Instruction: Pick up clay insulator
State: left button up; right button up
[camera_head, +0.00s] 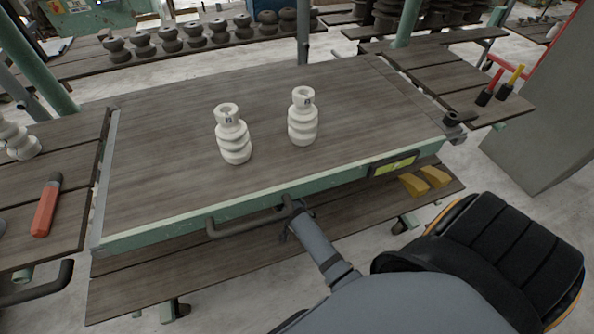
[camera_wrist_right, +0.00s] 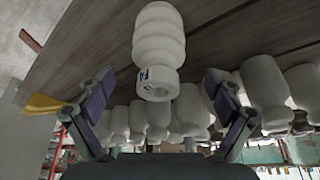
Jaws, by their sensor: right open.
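Two white ribbed clay insulators stand upright near the middle of the cart's wooden top (camera_head: 160,175). The left insulator (camera_head: 233,135) and the right insulator (camera_head: 302,117) are apart, each with a small dark label at its neck. In the right wrist view my right gripper (camera_wrist_right: 161,78) is open and empty. A white insulator (camera_wrist_right: 158,45) shows beyond and between its fingers, neck toward the picture's bottom; I cannot tell which of the two it is. In the head view my arm reaches in from the lower right toward the cart's front edge. My left gripper is not in view.
More white insulators (camera_head: 18,140) stand on a left-hand table with a red-handled tool (camera_head: 46,206). Several dark insulators (camera_head: 170,40) line a rear bench. Yellow blocks (camera_head: 414,184) lie on the lower shelf. A handle (camera_head: 245,228) juts from the cart's front. The top around both insulators is clear.

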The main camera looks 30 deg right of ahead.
jog(key=shift+x, duration=1.2)
jog(key=b+x, duration=0.1)
jog(key=x, duration=0.3)
jog(key=shift+s+b, duration=0.1)
jog(key=shift+b, duration=0.25)
jog(key=shift+d+f, duration=0.1)
jog(key=shift+f, duration=0.1)
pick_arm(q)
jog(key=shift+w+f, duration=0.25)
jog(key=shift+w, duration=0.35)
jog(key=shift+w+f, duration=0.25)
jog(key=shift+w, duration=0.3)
pick_arm(e)
jog(key=shift+r, duration=0.1)
jog(key=c, duration=1.8)
